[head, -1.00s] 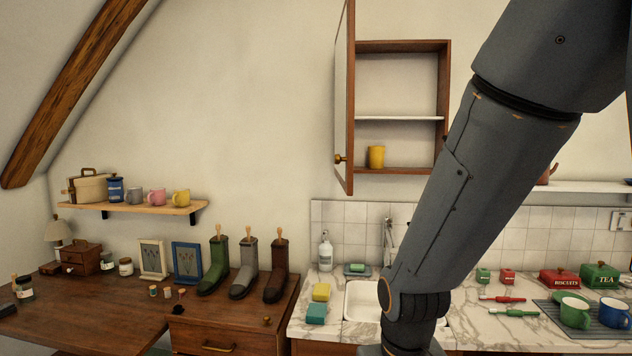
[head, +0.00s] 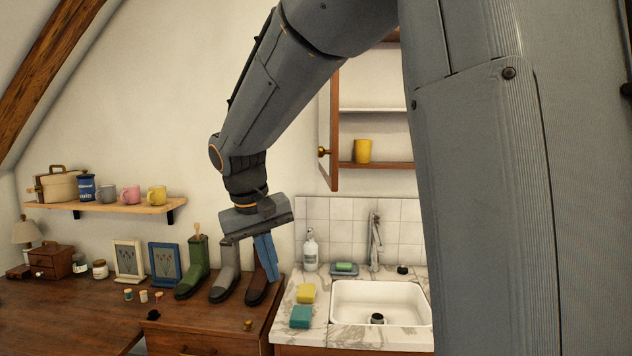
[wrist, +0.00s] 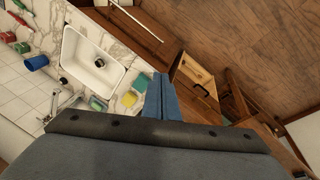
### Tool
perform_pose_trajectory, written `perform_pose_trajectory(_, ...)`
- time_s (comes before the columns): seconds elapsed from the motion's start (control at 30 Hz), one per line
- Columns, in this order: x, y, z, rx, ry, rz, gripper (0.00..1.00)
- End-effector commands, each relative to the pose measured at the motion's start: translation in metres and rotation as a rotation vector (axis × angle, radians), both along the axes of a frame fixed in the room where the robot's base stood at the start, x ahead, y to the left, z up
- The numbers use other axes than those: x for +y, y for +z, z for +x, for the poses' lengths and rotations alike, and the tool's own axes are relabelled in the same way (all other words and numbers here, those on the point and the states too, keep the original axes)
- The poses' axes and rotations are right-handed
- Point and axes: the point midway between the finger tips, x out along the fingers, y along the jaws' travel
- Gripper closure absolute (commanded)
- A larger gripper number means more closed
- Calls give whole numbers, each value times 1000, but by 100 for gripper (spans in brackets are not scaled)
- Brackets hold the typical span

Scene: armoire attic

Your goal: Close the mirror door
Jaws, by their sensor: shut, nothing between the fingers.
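The mirror door (head: 334,130) of the wall cabinet stands open in the head view, swung out at the cabinet's left side, with a brass knob (head: 323,152) near its lower edge. Its upper part is hidden behind my arm. The open cabinet (head: 376,130) shows a white shelf and a yellow cup (head: 363,151) on its floor. My gripper (head: 270,282) is shut and empty. It points down in front of the brown boot, below and left of the door, apart from it. In the wrist view the blue fingers (wrist: 161,98) are together; the door is not visible there.
A wall shelf (head: 110,207) holds mugs. The sink (head: 375,305), soap bottle (head: 310,250) and sponges (head: 306,293) are on the marble counter. A drawer (wrist: 190,78) appears open in the wrist view.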

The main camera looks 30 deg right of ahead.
Motion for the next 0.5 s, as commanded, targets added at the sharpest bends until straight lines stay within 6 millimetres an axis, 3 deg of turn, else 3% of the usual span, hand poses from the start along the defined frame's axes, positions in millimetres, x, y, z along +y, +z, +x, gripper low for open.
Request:
perform_pose_trajectory(0.03,-4,36,20,-29,-35,-45,100)
perform_pose_trajectory(0.1,-12,82,36,-61,-102,-109,100)
perform_pose_trajectory(0.2,-24,144,48,-112,-207,-188,100)
perform_pose_trajectory(0.3,-32,194,50,-158,-302,-244,100)
perform_pose_trajectory(0.4,-38,226,48,-190,-374,-278,100)
perform_pose_trajectory(0.5,-42,242,46,-206,-414,-296,100)
